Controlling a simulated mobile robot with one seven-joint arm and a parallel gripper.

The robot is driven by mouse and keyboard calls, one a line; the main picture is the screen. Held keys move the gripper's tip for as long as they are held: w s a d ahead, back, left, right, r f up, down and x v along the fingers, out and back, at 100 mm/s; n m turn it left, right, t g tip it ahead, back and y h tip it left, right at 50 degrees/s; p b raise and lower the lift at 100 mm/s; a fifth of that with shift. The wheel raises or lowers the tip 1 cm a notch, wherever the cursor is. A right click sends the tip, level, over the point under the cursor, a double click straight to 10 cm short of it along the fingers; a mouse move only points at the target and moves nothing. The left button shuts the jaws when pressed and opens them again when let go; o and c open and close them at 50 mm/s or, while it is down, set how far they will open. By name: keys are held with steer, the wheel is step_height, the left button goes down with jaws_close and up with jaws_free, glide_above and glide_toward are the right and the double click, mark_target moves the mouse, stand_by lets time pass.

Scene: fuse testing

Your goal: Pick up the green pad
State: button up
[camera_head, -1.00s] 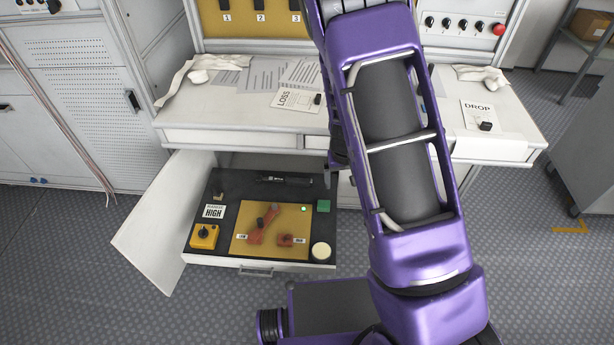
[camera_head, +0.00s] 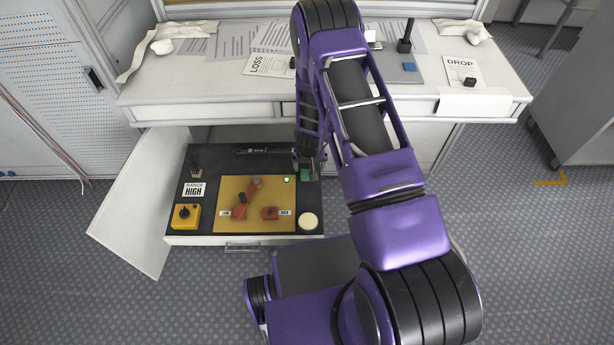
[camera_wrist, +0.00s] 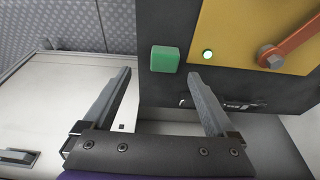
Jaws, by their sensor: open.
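The green pad (camera_head: 306,175) is a small green block at the right back of the black panel (camera_head: 203,161) in the open drawer. In the wrist view the green pad (camera_wrist: 165,59) shows whole, beyond my fingertips and nearly in line with the gap between them. My gripper (camera_wrist: 160,72) is open and empty, with its two fingers spread. In the head view my gripper (camera_head: 310,163) is above the pad's place, and the arm partly hides it.
A yellow plate (camera_head: 228,190) with red levers and a lit green lamp (camera_head: 286,180) lies left of the pad. A round cream disc (camera_head: 308,221) is in front. A yellow switch box (camera_head: 186,216) sits at the drawer's left. The white worktop (camera_head: 200,80) overhangs behind.

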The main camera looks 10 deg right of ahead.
mark_target(307, 173)
steer(key=x, duration=0.3)
steer(key=b+x, duration=0.1)
steer(key=x, duration=0.1)
steer(key=shift+w+a+f, duration=0.15)
steer(key=shift+a+f, duration=0.15)
steer(key=shift+a, duration=0.05)
steer(key=c, duration=1.4)
